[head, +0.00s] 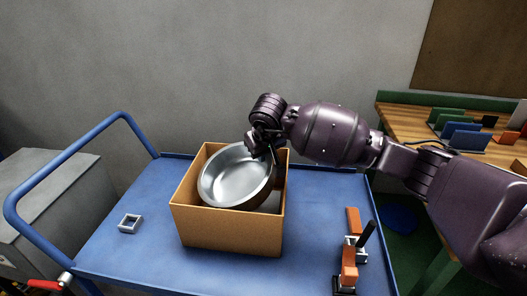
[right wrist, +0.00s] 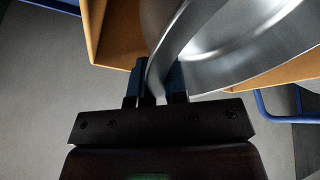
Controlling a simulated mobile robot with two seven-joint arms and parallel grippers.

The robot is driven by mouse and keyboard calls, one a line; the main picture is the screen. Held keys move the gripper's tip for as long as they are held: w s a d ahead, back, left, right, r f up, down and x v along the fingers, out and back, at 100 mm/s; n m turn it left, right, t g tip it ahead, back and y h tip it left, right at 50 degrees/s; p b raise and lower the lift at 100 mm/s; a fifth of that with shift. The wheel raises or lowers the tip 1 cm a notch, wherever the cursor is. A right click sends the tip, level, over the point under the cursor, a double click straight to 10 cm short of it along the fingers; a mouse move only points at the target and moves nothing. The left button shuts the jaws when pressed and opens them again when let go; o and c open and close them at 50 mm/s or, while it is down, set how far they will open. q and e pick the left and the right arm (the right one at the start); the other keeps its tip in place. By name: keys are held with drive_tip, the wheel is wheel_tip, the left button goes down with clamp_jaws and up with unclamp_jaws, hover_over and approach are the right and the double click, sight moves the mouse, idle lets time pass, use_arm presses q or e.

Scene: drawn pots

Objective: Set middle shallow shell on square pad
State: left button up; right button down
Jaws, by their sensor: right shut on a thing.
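A shallow silver metal shell (head: 236,175) sits tilted at the mouth of an open orange-brown box (head: 228,232), partly within its walls. My right gripper (head: 268,150) is at the shell's upper right rim. In the right wrist view, the right gripper (right wrist: 158,82) has its two fingers on either side of the shell's wall (right wrist: 215,60), shut on it. Whether the shell touches the box floor is hidden. A small square grey frame (head: 130,223) lies left of the box; I cannot tell whether it is the square pad. My left gripper is not in view.
The box stands on a blue cart top (head: 120,258) with a raised edge and a blue handle (head: 75,150) at left. Orange and black clamp-like items (head: 350,255) stand at the right. A wooden table (head: 415,118) with upright coloured plates is behind right.

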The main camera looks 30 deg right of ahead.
drive_tip(key=c, duration=1.1)
unclamp_jaws()
drive_tip(key=shift+c, duration=0.2)
drive_tip(key=shift+r, duration=0.1)
drive_tip(key=shift+r, duration=0.2)
drive_tip(key=p+v, duration=0.2)
drive_tip(key=v, duration=1)
drive_tip(key=shift+r, duration=0.3)
